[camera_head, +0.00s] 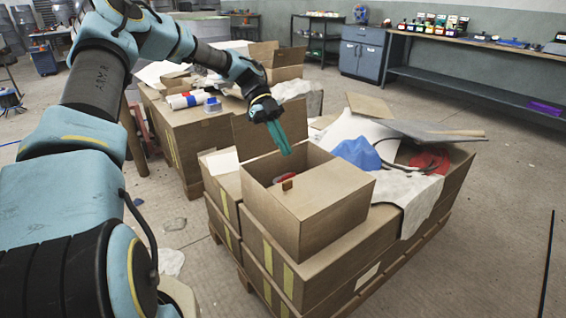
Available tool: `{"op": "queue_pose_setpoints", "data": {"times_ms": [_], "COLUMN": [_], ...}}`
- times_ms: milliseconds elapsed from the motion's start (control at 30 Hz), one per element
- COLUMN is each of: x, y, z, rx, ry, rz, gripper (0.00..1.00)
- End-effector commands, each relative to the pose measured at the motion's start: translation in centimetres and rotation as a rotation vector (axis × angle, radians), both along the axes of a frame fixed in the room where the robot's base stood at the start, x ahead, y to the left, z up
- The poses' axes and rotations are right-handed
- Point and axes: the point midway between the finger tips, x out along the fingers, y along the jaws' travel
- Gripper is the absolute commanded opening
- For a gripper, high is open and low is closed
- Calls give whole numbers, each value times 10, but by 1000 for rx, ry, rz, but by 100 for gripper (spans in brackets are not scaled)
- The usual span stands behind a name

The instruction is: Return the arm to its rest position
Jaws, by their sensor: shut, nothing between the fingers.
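My arm (103,75) reaches from the left side of the view up and over toward the middle. It is bent high and its end points down. My gripper (286,150) has teal fingers and is shut with nothing between them. It hangs over the back left part of an open cardboard box (325,205), near the raised flap. A small red item (285,178) lies inside the box below the fingertips. The picture does not show clearly whether the fingertips are below the rim.
The box stands on stacked cartons (318,273) on a pallet. White cloth, a blue cloth (357,154) and a grey board (425,130) lie to the right. More cartons (190,135) stand behind. A workbench (480,83) runs along the back wall. The floor at right is mostly clear.

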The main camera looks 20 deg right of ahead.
Motion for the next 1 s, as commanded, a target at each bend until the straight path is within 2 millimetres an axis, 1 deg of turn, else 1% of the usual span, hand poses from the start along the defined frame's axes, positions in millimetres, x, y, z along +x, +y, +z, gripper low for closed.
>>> {"op": "queue_pose_setpoints", "data": {"times_ms": [100,300,367,467,567,667,700,767,800,867,900,967,1000], "x": [0,-1,-4,-11,-19,-26,-28,-30,-33,-37,-41,-47,-52], "y": [0,1,4,15,40,74,89,114,130,155,172,198,214], "z": [11,17,18,19,19,22,24,29,33,40,47,56,63], "rx": [-1,15,57,203,414,620,693,789,844,917,954,998,1018], "ry": [0,-3,-12,-48,-105,-163,-184,-209,-221,-232,-232,-221,-205], "rz": [1,9,37,151,357,627,745,929,1058,1256,1395,1606,1746], "gripper": [0,0,0,0,0,0,0,0,0,0,0,0,0]}}
